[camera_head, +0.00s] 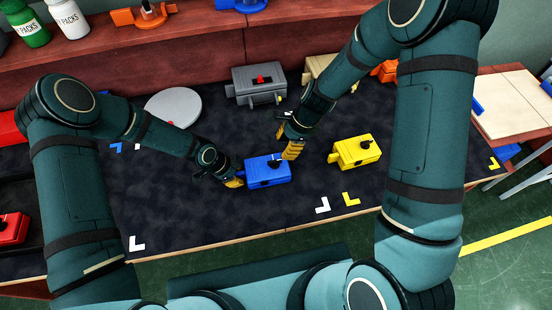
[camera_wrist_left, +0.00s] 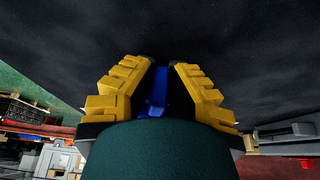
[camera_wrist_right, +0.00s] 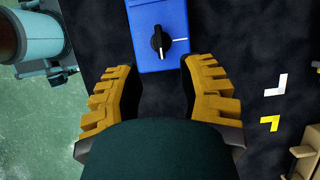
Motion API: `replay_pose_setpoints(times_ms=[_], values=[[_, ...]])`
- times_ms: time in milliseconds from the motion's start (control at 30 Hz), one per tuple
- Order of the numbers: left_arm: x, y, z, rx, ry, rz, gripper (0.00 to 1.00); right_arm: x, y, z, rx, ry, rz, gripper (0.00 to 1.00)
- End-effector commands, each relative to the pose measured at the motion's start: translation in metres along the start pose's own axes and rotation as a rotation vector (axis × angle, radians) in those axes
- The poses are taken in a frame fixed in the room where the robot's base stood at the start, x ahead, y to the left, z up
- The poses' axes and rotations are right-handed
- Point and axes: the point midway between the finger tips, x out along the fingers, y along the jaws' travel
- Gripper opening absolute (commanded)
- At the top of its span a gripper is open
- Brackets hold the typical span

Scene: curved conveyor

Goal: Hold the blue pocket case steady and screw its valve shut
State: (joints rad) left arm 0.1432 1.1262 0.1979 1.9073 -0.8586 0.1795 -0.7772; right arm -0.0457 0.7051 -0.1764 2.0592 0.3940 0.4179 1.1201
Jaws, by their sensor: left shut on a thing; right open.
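The blue pocket case (camera_head: 266,172) lies on the dark mat near the middle of the table. Its black valve knob (camera_wrist_right: 156,43) stands on the top face, beside a short white mark, in the right wrist view. My left gripper (camera_head: 236,182) is shut on the case's left end; a blue part of the case (camera_wrist_left: 157,92) shows between its yellow fingers. My right gripper (camera_head: 291,152) is above the case's right end. In the right wrist view its fingers (camera_wrist_right: 157,85) are spread apart and empty, with the knob just beyond the fingertips.
A yellow case (camera_head: 356,151) lies to the right and a grey case (camera_head: 258,84) behind. A round grey disc (camera_head: 173,108) is at the back left. White corner marks (camera_head: 322,205) lie on the mat, which is clear in front of the blue case.

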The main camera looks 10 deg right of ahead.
Motion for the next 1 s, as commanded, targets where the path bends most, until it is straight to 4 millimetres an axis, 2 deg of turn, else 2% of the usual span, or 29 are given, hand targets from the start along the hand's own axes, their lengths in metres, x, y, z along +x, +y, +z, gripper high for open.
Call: replay_pose_setpoints(times_ms=[33,200,400,533,833,867,900,967,1000], values=[[0.001,0.002,0.001,-0.001,-0.002,0.004,0.0,0.012,0.001,0.0,0.001,-0.001,0.005,0.39],[0.001,0.002,0.001,-0.001,-0.002,0.004,0.0,0.043,0.001,0.0,0.0,0.0,0.003,0.39],[0.001,0.002,0.001,-0.001,-0.002,0.004,0.0,0.066,0.0,0.0,-0.002,0.0,0.001,0.39],[0.001,0.002,0.001,-0.001,-0.002,0.004,0.0,0.073,0.0,0.0,-0.002,0.0,0.0,0.39],[0.001,0.001,0.001,-0.001,-0.002,0.004,0.0,0.074,0.0,0.0,-0.002,0.0,-0.001,0.39],[0.001,0.001,0.001,-0.001,-0.002,0.004,0.0,0.074,0.0,0.0,-0.002,0.0,0.0,0.35],[0.001,0.001,0.001,-0.001,-0.002,0.004,0.0,0.074,0.0,0.0,-0.002,0.0,0.0,0.21],[0.001,0.001,0.001,-0.001,-0.002,0.004,0.0,0.074,0.0,0.0,-0.002,0.0,0.0,0.0],[0.001,0.001,0.001,-0.001,-0.002,0.004,0.0,0.074,0.0,0.0,-0.002,0.0,0.0,0.0]])
